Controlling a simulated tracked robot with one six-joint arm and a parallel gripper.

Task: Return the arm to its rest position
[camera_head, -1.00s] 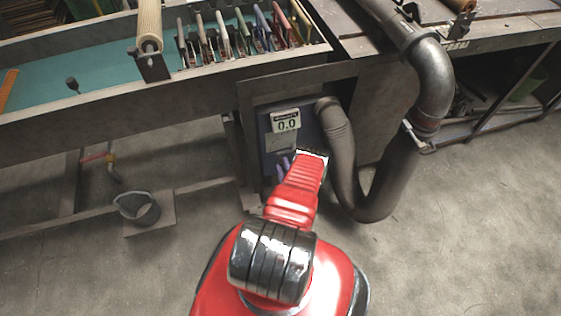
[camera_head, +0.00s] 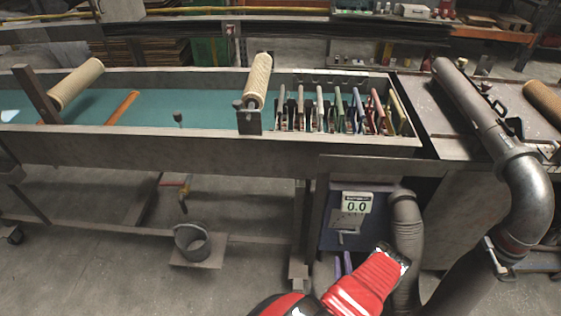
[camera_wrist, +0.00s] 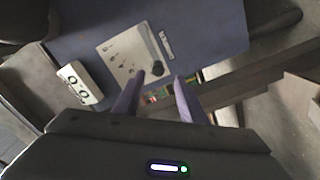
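My red arm (camera_head: 365,287) reaches out from the bottom of the head view, in front of a blue control box (camera_head: 345,237). My gripper (camera_wrist: 160,75) shows in the wrist view as two purple fingers with a gap between their tips and nothing in it. The fingers also show in the head view (camera_head: 343,263), small and partly hidden by my arm.
A long trough (camera_head: 200,150) with rollers and several coloured handles is above.

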